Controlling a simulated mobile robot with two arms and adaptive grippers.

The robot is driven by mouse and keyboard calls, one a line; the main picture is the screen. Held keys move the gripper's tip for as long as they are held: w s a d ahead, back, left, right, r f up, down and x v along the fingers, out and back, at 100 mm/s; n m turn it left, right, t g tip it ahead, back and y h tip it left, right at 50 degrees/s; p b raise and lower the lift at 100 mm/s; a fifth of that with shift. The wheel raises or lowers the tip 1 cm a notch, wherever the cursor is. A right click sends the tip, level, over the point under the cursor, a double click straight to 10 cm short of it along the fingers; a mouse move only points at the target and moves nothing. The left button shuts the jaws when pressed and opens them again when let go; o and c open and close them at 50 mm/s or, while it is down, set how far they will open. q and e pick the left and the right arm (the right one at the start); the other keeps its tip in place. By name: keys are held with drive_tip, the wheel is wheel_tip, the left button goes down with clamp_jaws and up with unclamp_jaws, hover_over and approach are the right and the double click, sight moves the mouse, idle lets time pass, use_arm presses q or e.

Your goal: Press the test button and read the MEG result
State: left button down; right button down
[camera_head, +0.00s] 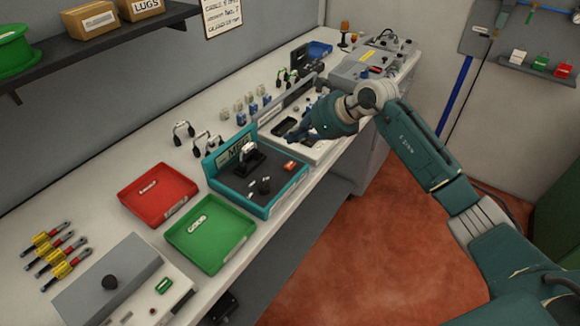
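A teal station (258,205) with an upright sign that appears to read "MEG" (240,152) stands mid-bench. On its dark top are a black fixture with a pale piece (250,158), small dark knobs (264,187) and a small red part with a pale label (290,165). I cannot tell which of these is the test button, and no result is legible. My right gripper (293,134) is beyond the station, low over a pale panel (308,150) with a dark recess. Its fingers are small and dark, so their opening is unclear. My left gripper is out of view.
A red tray (135,206) and green tray (190,258) lie left of the station. A grey device (365,72) stands at the far end. A shelf (120,42) overhangs the back.

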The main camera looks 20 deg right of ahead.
sight(293, 165)
wheel_tip(293, 165, down, 7)
drive_tip(key=b, duration=0.3)
drive_tip(key=shift+r+b, duration=0.15)
drive_tip(key=shift+b, duration=0.25)
idle(0.9)
drive_tip(key=shift+f+b, duration=0.35)
drive_tip(key=shift+f, duration=0.05)
drive_tip(key=shift+f+b, duration=0.4)
idle(0.8)
drive_tip(key=shift+r, duration=0.1)
drive_tip(key=shift+r+p, duration=0.45)
drive_tip(key=shift+r, duration=0.25)
drive_tip(key=shift+r+p, duration=1.45)
drive_tip(key=shift+r, duration=1.1)
